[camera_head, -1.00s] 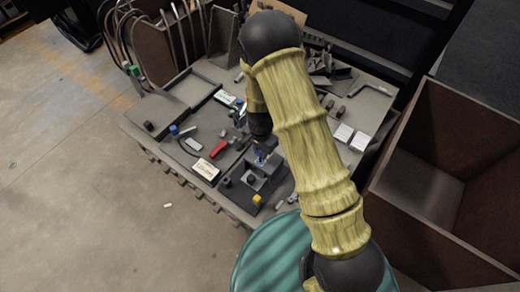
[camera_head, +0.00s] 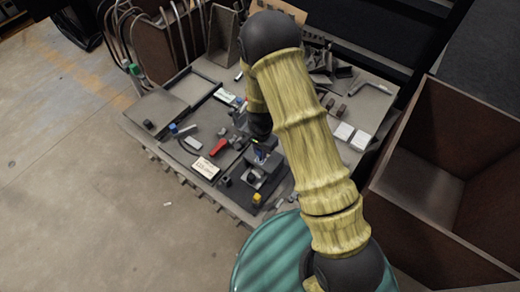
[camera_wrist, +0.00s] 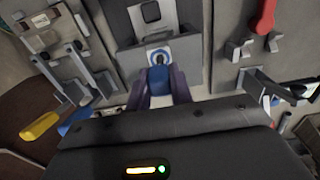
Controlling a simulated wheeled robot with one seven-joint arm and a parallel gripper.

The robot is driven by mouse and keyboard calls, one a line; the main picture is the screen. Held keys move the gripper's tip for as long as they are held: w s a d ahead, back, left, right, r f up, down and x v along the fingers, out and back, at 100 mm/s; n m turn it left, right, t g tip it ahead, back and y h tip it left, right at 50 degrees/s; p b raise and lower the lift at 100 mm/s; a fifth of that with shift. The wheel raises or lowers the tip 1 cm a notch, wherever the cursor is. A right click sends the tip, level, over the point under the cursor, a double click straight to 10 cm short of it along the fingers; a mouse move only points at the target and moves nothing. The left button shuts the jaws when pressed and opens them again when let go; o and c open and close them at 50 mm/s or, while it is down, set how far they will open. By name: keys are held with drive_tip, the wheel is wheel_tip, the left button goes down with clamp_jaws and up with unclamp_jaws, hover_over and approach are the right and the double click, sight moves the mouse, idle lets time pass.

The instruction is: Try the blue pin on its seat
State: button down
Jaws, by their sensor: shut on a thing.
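My gripper (camera_wrist: 160,88) is shut on the blue pin (camera_wrist: 159,76), which shows between its two purplish fingers in the wrist view. Just beyond the pin is a round blue-rimmed piece with a dark centre (camera_wrist: 159,57), on a grey block (camera_wrist: 145,42). I cannot tell whether that round piece is the seat or part of the pin, nor whether they touch. In the head view a bit of blue (camera_head: 261,155) shows at my gripper, low over the grey block (camera_head: 268,176). My arm hides part of this area.
A yellow piece (camera_head: 257,197) stands near the table's front edge. A red-handled tool (camera_head: 218,146) and a white label card (camera_head: 205,168) lie left of the block. A brown open bin (camera_head: 425,220) stands at right, a teal drum (camera_head: 268,262) in front.

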drive_tip(key=shift+f+b, duration=0.55)
drive_tip(key=shift+f, duration=0.5)
idle(0.9)
drive_tip(key=c, duration=1.2)
unclamp_jaws()
drive_tip(key=shift+o, duration=0.2)
drive_tip(key=shift+r, duration=0.1)
wheel_tip(320, 180, up, 17)
drive_tip(key=p, duration=0.4)
drive_tip(key=shift+r+p, duration=0.15)
drive_tip(key=shift+p, duration=0.15)
